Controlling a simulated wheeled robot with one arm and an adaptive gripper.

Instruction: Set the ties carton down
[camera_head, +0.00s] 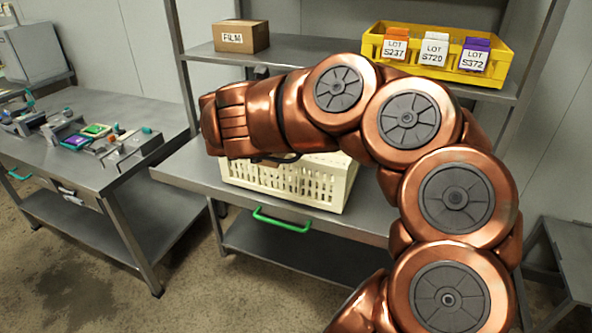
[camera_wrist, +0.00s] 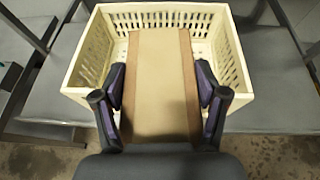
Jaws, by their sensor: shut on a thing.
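In the wrist view my gripper (camera_wrist: 160,108) is shut on a brown carton (camera_wrist: 160,70), one dark finger on each long side. No label shows on the face in view, so I cannot read that it is the ties carton. The carton lies over the open cream slotted crate (camera_wrist: 241,88). I cannot tell whether it touches the crate's floor. In the head view the crate (camera_head: 285,182) stands on the middle steel table, and my copper arm hides its upper part.
A FILM carton (camera_head: 240,36) and a yellow bin (camera_head: 440,73) with several LOT boxes stand on the shelf above. A table at left (camera_head: 85,165) holds small devices. The bench top (camera_head: 190,172) left of the crate is bare. A green handle (camera_head: 282,220) sits on its front edge.

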